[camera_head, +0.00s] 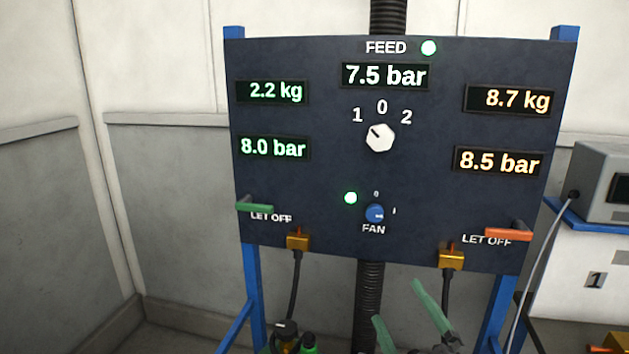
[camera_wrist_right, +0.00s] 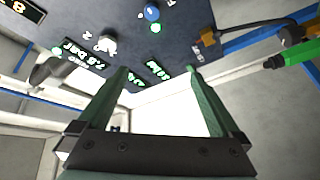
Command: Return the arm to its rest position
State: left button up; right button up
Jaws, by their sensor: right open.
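My right gripper (camera_head: 397,300) is low in the head view, in front of the panel's lower edge, with its two green fingers apart. In the right wrist view the same gripper (camera_wrist_right: 157,70) is open, with nothing between the fingers. The dark blue control panel (camera_head: 320,180) stands behind it and shows tilted at the top of the right wrist view (camera_wrist_right: 110,15). The white feed knob (camera_head: 380,138) is turned toward 1. The blue fan knob (camera_head: 375,213) sits lower, beside a lit green lamp (camera_head: 351,198). My left gripper is not in view.
A green lever (camera_head: 255,206) and an orange lever (camera_head: 508,232) stick out from the panel. Brass couplings with hoses (camera_head: 298,241) hang at its lower edge. Dark and green fittings (camera_head: 287,335) stand at the bottom. A grey device (camera_head: 602,182) stands at the right.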

jog(key=s+d+f+m+g+h, duration=0.2)
jog(key=d+f+m, duration=0.1)
jog(key=f, duration=0.2)
jog(key=s+d+f+m+g+h, duration=0.2)
jog(key=f+m+g, duration=0.1)
jog(key=f, duration=0.3)
jog(key=s+d+f+m+g, duration=0.1)
jog(key=s+f+m+g, duration=0.3)
jog(key=s+f, duration=0.55)
jog(key=s+d+f+m+g, duration=0.1)
jog(key=s+d+f+g, duration=0.1)
jog(key=s+f+g, duration=0.75)
jog(key=w+a+f+t+y, duration=0.1)
jog(key=a+f+t+y, duration=0.1)
jog(key=a+f+t, duration=0.2)
notch_tip(320, 180, down, 3)
jog(key=t, duration=0.4)
jog(key=shift+w+a+r+p, duration=0.2)
jog(key=shift+w+a+p, duration=0.1)
jog(key=shift+w+a, duration=0.1)
